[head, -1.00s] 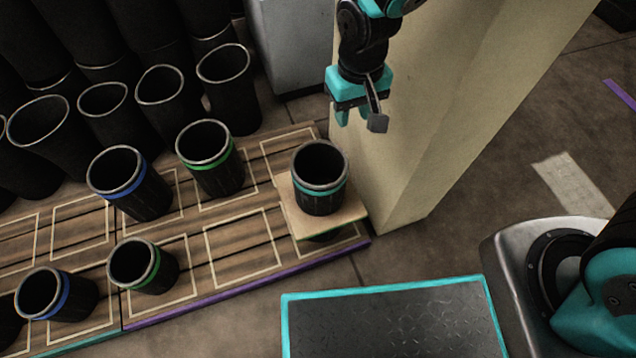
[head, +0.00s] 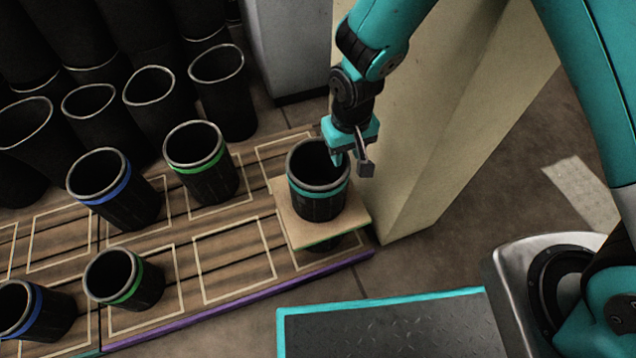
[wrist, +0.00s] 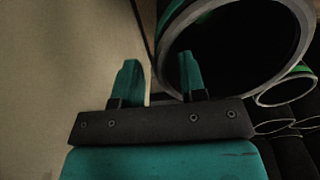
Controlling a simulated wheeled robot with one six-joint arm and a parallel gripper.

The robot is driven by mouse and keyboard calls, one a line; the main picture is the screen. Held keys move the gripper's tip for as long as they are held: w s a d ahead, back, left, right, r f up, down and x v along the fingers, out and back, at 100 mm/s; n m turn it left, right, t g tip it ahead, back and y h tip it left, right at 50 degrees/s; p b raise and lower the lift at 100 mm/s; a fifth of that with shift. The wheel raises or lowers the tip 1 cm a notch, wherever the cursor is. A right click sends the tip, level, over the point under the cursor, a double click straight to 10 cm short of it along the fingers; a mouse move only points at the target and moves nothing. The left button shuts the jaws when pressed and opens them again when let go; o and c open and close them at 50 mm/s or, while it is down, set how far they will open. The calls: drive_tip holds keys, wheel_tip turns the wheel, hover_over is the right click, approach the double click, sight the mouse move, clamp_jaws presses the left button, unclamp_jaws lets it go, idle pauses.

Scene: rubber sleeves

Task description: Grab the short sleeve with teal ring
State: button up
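The short black sleeve with the teal ring (head: 318,203) stands upright on a square wooden board at the right end of the pallet. Its open mouth fills the upper right of the wrist view (wrist: 238,45). My gripper (head: 351,163) is at the right side of its rim, pointing down. The right finger overlaps the sleeve's mouth and the left one is outside the rim. I cannot tell whether either finger touches the wall.
The board (head: 298,229) rests on a dark, mostly hidden thing. A beige pillar (head: 420,150) rises close on the right. Green-ringed (head: 205,172) and blue-ringed sleeves (head: 115,195) stand left on the pallet (head: 235,268), with tall black sleeves behind. A teal-edged plate (head: 390,325) lies in front.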

sight(344, 162)
wheel_tip(344, 162, down, 4)
drive_tip(key=shift+w+f+b, duration=0.1)
drive_tip(key=shift+f+b, duration=0.1)
drive_tip(key=shift+b, duration=1)
drive_tip(key=shift+r, duration=0.1)
clamp_jaws()
drive_tip(key=shift+a, duration=0.1)
